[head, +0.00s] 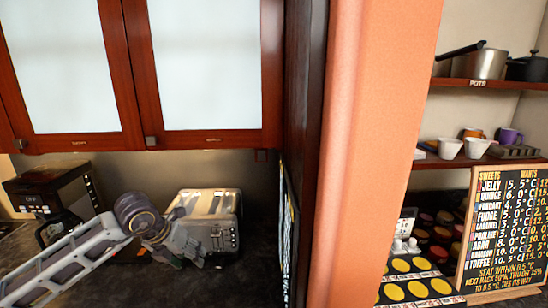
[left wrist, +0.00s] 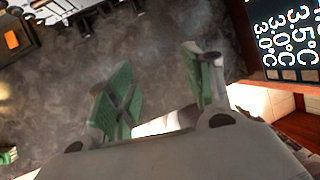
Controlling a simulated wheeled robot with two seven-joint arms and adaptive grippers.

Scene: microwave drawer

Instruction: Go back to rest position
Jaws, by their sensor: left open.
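My left arm comes in from the lower left in the head view, and its gripper (head: 190,246) is over the dark counter in front of the silver toaster. In the left wrist view the two green-padded fingers of the left gripper (left wrist: 165,92) stand apart with nothing between them. The dark counter (left wrist: 150,40) shows beyond the fingertips. The silver toaster (head: 213,203) is partly hidden behind the gripper in the head view. My right gripper is in neither view.
A coffee machine (head: 55,195) stands at the left under red-framed cabinets (head: 205,65). An orange pillar (head: 375,150) divides the counter from shelves with pots (head: 488,64) and cups (head: 478,147). A chalkboard price sign (head: 508,230) stands at the right.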

